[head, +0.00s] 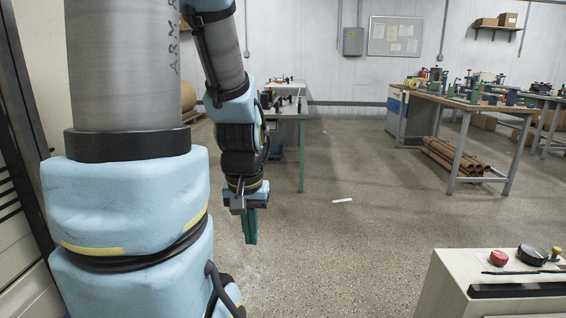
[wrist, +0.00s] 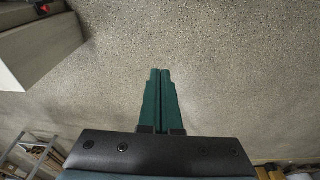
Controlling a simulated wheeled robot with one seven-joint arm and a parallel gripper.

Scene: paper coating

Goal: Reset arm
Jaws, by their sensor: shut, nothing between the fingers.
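My gripper (head: 250,238) hangs at the end of my blue and grey arm, fingers pointing down over bare floor in the head view. In the wrist view its two green fingers (wrist: 159,74) lie side by side, shut, with nothing between them. The gripper touches nothing in either view.
A pale control box (head: 450,275) with a red button (head: 498,258) stands at the lower right. A workbench (head: 455,100) with tools stands at the back right, cardboard tubes (head: 465,160) beneath it. A table (head: 289,112) stands behind my arm. A white strip (head: 342,200) lies on open floor.

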